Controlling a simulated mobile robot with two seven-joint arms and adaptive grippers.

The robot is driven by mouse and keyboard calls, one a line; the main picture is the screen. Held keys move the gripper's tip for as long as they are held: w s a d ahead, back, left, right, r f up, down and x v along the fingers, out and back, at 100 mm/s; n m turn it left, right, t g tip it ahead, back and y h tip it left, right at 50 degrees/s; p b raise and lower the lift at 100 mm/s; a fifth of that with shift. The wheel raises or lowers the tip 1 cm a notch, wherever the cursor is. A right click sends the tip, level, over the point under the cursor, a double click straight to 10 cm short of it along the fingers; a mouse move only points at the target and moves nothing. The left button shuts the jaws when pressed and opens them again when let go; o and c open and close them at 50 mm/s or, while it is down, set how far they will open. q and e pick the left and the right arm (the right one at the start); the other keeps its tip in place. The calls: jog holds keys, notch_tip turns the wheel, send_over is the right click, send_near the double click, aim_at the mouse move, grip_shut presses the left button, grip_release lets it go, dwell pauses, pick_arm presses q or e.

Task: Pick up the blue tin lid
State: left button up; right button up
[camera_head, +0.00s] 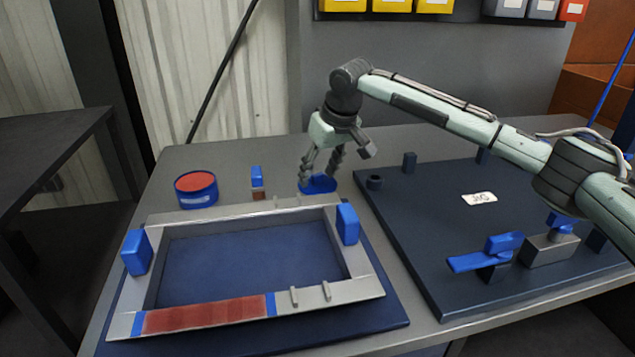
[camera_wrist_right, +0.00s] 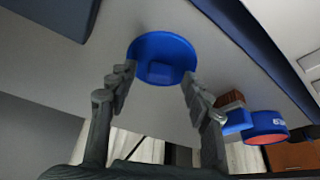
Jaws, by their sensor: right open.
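The blue tin lid (camera_head: 318,184) lies on the grey table behind the metal frame, partly hidden by my right gripper in the head view. In the right wrist view the lid (camera_wrist_right: 162,58) is a round blue disc with a raised block on it. My right gripper (camera_head: 322,176) is open above the lid. In the wrist view its fingertips (camera_wrist_right: 156,80) are apart, with the near part of the lid between them; I cannot tell whether they touch it. My left gripper is not in view.
A blue tin with a red top (camera_head: 197,190) and a blue-handled brush (camera_head: 257,182) stand left of the lid. The metal frame (camera_head: 160,240) with blue blocks lies in front. A dark jig board (camera_head: 420,240) with clamps is to the right.

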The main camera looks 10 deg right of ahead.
jog(key=shift+c, duration=0.2)
jog(key=c, duration=1)
